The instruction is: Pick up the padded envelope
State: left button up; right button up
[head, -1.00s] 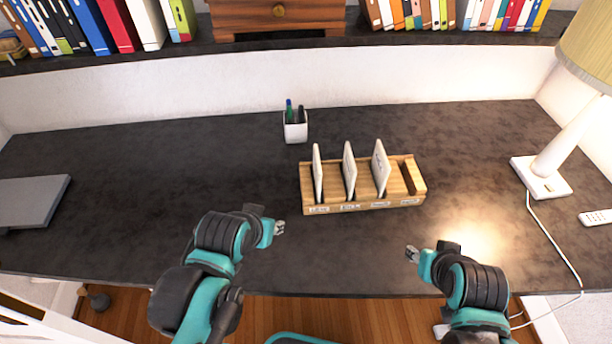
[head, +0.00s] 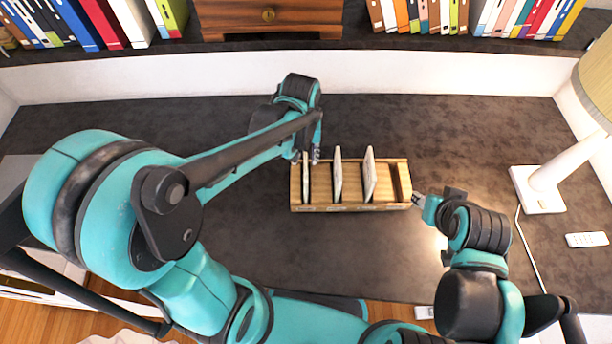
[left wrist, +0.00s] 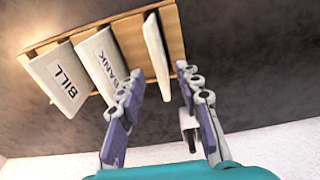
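Three pale envelopes stand in the slots of a wooden rack (head: 385,208): a left one (head: 306,184), a middle one (head: 337,176) and a right one (head: 369,175). I cannot tell for certain which is padded. In the left wrist view the left one (left wrist: 157,52) shows nearly edge-on, beside one marked BANK (left wrist: 103,65) and one marked BILL (left wrist: 62,82). My left gripper (head: 308,158) is over the far end of the left envelope. Its fingers (left wrist: 158,92) are apart, with that envelope's near end between them, not gripped. My right gripper (head: 417,198) is beside the rack's right end; its opening is unclear.
A white lamp (head: 540,190) and a remote (head: 587,240) are at the right. A shelf with books (head: 510,15) and a wooden drawer box (head: 268,18) runs along the back. The dark desk (head: 440,130) is clear behind the rack's right side.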

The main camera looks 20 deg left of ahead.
pick_arm(q)
jog(key=shift+w+d+f+g, duration=0.15)
jog(key=shift+f+g, duration=0.05)
jog(key=shift+f, duration=0.2)
jog(key=shift+w+d+f+g, duration=0.1)
jog(key=shift+f+g, duration=0.1)
jog(key=shift+f, duration=0.2)
notch_tip(320, 180, down, 8)
jog(key=b, duration=0.2)
jog(key=shift+w+a+b, duration=0.15)
jog(key=shift+b, duration=0.25)
jog(key=shift+c, duration=0.2)
grip_shut()
